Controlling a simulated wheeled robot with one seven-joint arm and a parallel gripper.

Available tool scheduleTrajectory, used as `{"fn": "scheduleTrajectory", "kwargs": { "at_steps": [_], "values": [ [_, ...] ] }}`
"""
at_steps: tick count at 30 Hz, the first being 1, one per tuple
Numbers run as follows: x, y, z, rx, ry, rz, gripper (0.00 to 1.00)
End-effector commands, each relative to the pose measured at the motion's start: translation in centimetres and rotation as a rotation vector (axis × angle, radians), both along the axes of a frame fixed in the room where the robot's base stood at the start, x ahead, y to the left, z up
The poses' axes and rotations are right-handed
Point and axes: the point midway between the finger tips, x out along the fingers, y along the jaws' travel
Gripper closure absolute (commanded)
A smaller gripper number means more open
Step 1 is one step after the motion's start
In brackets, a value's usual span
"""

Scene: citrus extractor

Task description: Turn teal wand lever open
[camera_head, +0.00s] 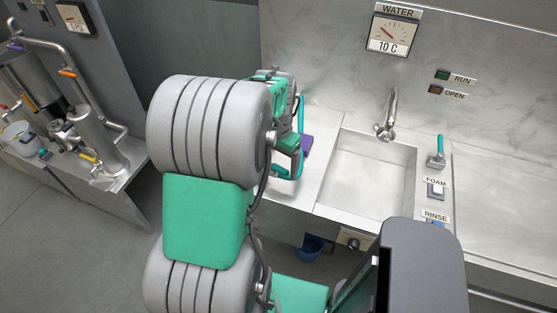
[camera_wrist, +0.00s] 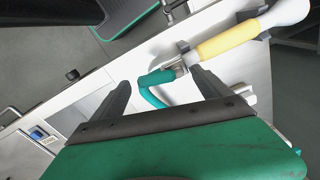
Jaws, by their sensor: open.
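The wand shows in the wrist view, with a yellow grip (camera_wrist: 226,43), a pale rounded end (camera_wrist: 287,14) and a teal lever (camera_wrist: 156,78). The lever has a bent teal part hanging below it, by a metal fitting. My gripper (camera_wrist: 158,77) is open, its two dark fingers pointing at the lever. In the wrist view the lever lies between the fingers; I cannot tell how far it is beyond them or whether they touch it. In the head view my arm hides most of the gripper and the wand.
A sink basin (camera_head: 367,177) with a tap (camera_head: 387,116) is set in the counter. Another teal-handled lever (camera_head: 438,148) stands right of it, above the foam switch (camera_head: 437,189). A purple item (camera_head: 306,145) is near my arm. Steel pipes stand at the left.

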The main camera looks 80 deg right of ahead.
Motion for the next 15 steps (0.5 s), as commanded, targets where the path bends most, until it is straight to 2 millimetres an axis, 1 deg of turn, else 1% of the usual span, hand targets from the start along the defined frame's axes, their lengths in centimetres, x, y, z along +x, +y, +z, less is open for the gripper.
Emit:
{"fn": "scheduleTrajectory", "kwargs": {
  "at_steps": [3, 10, 15],
  "values": [
    [0.02, 0.04, -0.76, 0.0, 0.0, 0.001, 0.13],
    [0.04, 0.01, -0.87, -0.001, -0.001, 0.001, 0.14],
    [0.04, 0.01, -0.84, -0.001, -0.001, 0.001, 0.27]
  ]
}}
